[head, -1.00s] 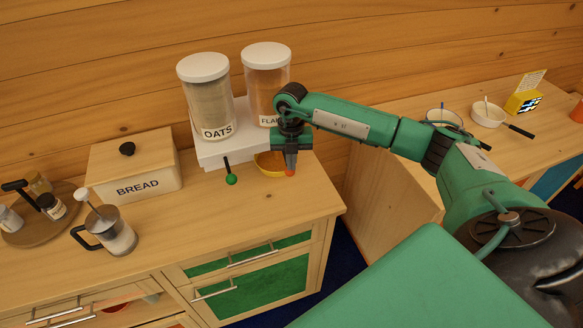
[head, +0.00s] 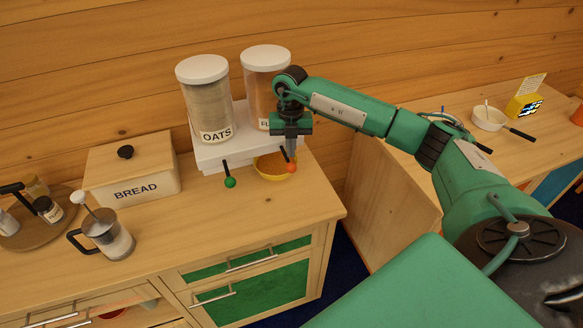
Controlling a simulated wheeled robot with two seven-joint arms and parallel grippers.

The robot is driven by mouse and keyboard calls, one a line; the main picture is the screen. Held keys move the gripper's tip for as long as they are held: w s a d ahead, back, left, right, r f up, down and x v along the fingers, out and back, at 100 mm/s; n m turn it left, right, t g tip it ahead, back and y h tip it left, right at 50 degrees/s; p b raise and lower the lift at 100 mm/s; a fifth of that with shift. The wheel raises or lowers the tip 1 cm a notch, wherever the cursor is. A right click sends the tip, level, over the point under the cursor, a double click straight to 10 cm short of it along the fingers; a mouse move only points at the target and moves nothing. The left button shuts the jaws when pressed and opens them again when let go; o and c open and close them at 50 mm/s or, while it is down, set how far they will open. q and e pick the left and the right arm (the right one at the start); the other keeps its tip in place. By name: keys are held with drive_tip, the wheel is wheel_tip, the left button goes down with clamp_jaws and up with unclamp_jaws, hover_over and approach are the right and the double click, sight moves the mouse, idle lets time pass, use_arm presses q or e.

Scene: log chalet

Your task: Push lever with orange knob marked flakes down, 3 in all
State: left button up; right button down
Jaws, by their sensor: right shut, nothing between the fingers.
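The flakes dispenser (head: 264,89) is a clear canister with a white lid on a white base (head: 209,152). Its label is partly hidden by my right gripper. The lever's orange knob (head: 291,168) shows just below the gripper, at the front of the base. My right gripper (head: 291,152) points down, shut and empty, right above or behind the knob; I cannot tell whether they touch. A yellow bowl (head: 268,175) with orange-brown flakes in it stands under the flakes side. My left gripper is not in view.
The oats canister (head: 208,98) stands to the left, with a green-knobbed lever (head: 230,182) below it. A bread box (head: 131,167), a glass press (head: 107,233) and a round tray (head: 32,226) stand further left. The counter front is clear.

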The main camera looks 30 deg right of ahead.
wheel_tip(320, 180, up, 12)
drive_tip(key=w+b, duration=0.1)
drive_tip(key=b, duration=0.2)
drive_tip(key=shift+d+f, duration=0.25)
drive_tip(key=shift+d, duration=0.05)
drive_tip(key=shift+f, duration=0.1)
idle(0.9)
